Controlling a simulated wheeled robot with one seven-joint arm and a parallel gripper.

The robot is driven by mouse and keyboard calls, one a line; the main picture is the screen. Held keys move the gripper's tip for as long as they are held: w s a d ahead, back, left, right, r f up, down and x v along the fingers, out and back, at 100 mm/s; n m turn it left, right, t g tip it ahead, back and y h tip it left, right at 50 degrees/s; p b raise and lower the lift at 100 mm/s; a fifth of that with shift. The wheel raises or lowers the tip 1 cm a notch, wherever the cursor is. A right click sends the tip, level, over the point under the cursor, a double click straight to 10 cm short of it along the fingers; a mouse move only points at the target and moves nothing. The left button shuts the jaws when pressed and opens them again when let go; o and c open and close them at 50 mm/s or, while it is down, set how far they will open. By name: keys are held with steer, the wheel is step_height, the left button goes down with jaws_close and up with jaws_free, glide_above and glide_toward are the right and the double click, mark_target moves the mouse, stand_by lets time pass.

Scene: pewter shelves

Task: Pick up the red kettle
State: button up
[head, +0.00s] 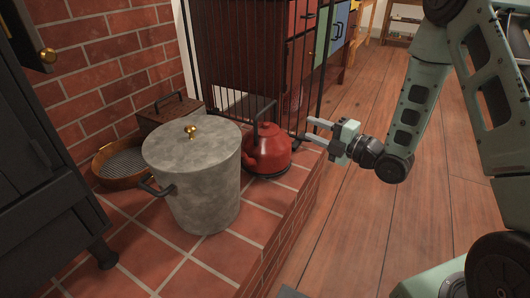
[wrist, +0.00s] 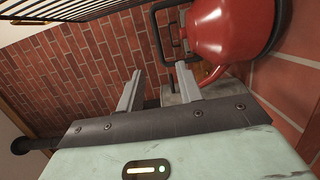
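The red kettle (head: 268,149) stands upright on the raised tiled hearth, just right of the grey lidded pot, with its dark handle (head: 264,112) arching over it. In the wrist view the kettle (wrist: 232,40) fills the upper right, and part of its black handle (wrist: 165,35) shows to its left. My gripper (head: 313,130) reaches in from the right at about kettle height, with its fingertips a little right of the kettle. In the wrist view the two fingers (wrist: 158,82) are spread apart with nothing between them.
The grey pot (head: 195,180) stands close to the kettle's left. A round sieve (head: 122,162) and a wooden box (head: 170,112) sit by the brick wall. A dark barred screen (head: 285,75) stands behind the kettle. The wooden floor (head: 345,235) right of the hearth edge is clear.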

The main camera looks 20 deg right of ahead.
steer(key=b, duration=0.3)
glide_toward(268, 109)
steer(key=x, duration=0.4)
steer(key=shift+a+f, duration=0.1)
steer(key=shift+f, duration=0.25)
steer(key=b+x, duration=0.1)
steer(key=x, duration=0.2)
steer(key=b+x, duration=0.1)
steer(key=x, duration=0.2)
steer(key=shift+w+a+r+b, duration=0.2)
steer(key=shift+r+b, duration=0.05)
steer(key=shift+b, duration=0.05)
jaws_close()
stand_by(0.3)
steer(key=shift+r, duration=0.15)
